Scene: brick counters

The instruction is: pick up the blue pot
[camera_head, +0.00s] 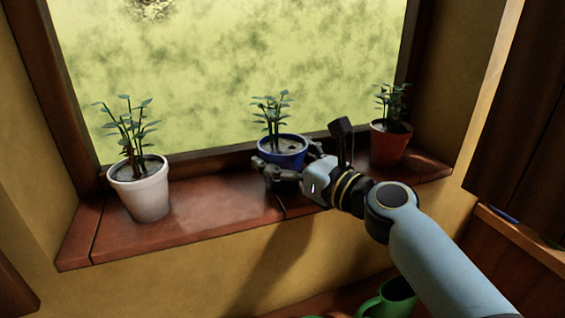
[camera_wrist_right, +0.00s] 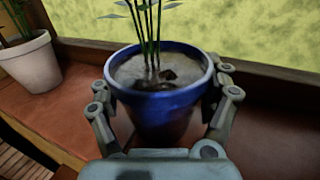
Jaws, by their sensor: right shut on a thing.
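The blue pot (camera_head: 284,155) with a leafy plant stands on the window sill between a white pot and a red pot. It also fills the middle of the right wrist view (camera_wrist_right: 163,114), where its soil and plant stems show. My right gripper (camera_head: 284,168) is shut on the blue pot, with one finger on each side of it. The pot looks upright; I cannot tell whether its base touches the sill. My left gripper is not in view.
A white pot (camera_head: 143,192) with a plant stands to the left and a red pot (camera_head: 389,145) to the right. The tiled sill (camera_head: 215,205) is bare between the white and blue pots. A green mug (camera_head: 393,298) sits below, near my right arm.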

